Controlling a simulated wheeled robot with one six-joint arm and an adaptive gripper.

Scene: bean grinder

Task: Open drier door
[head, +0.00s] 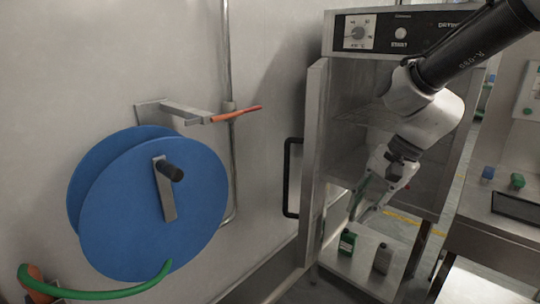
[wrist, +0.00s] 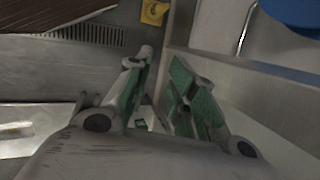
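The drier (head: 388,110) stands at the right in the head view, with a dial panel on top. Its door (head: 313,140) stands swung open on the left side, and the chamber with its wire shelf shows. The black door handle (head: 290,178) is on the door's outer face, away from my gripper. My gripper (head: 362,203) is in front of the open chamber, on the inner side of the door. In the wrist view my gripper (wrist: 163,68) has its green-padded fingers apart with nothing between them. Contact with the door cannot be told.
A blue hose reel (head: 150,215) with a green hose is on the wall at the left. A green bottle (head: 347,242) and a grey container (head: 382,258) stand on a low shelf below the drier. A bench (head: 495,225) with small items is at the right.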

